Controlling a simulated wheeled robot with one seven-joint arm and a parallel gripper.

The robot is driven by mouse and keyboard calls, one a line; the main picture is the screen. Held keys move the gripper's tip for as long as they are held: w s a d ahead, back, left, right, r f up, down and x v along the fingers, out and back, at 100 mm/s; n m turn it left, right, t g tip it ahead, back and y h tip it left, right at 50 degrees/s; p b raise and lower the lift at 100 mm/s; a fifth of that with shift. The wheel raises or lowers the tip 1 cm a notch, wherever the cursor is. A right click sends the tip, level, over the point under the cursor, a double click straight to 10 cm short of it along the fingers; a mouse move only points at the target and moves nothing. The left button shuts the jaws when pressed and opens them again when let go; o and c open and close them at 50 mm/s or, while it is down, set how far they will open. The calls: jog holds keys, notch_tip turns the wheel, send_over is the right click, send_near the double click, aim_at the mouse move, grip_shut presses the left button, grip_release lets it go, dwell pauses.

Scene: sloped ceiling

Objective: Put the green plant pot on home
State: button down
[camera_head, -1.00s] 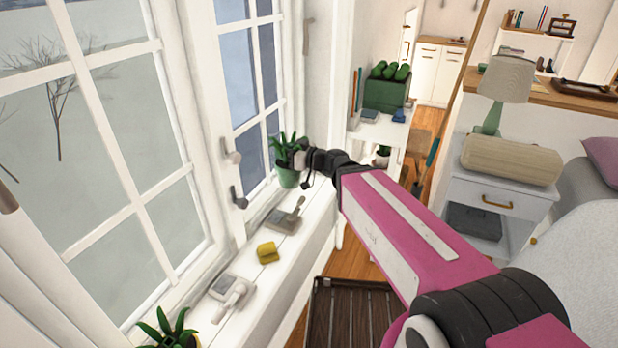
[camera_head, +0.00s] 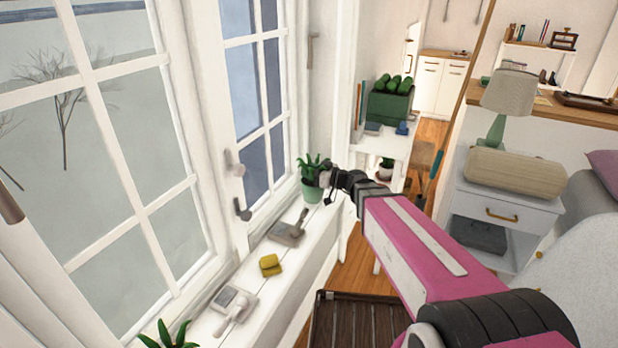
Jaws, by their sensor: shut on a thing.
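The green plant pot (camera_head: 312,190) with a leafy plant is upright at the far end of the white windowsill (camera_head: 300,262). My gripper (camera_head: 326,178) is at the pot's right side, shut on it; the fingertips are small and partly hidden. I cannot tell whether the pot's base touches the sill. No thing marked "home" can be made out.
On the sill are two grey devices (camera_head: 288,229) (camera_head: 234,305), a yellow block (camera_head: 270,265) and another plant (camera_head: 168,338). Window handles (camera_head: 241,208) jut out close by. A white desk with a green box (camera_head: 390,103) stands beyond. A nightstand (camera_head: 503,205) stands right.

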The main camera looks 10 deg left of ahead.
jog(key=shift+f, duration=1.35)
jog(key=c, duration=1)
grip_release()
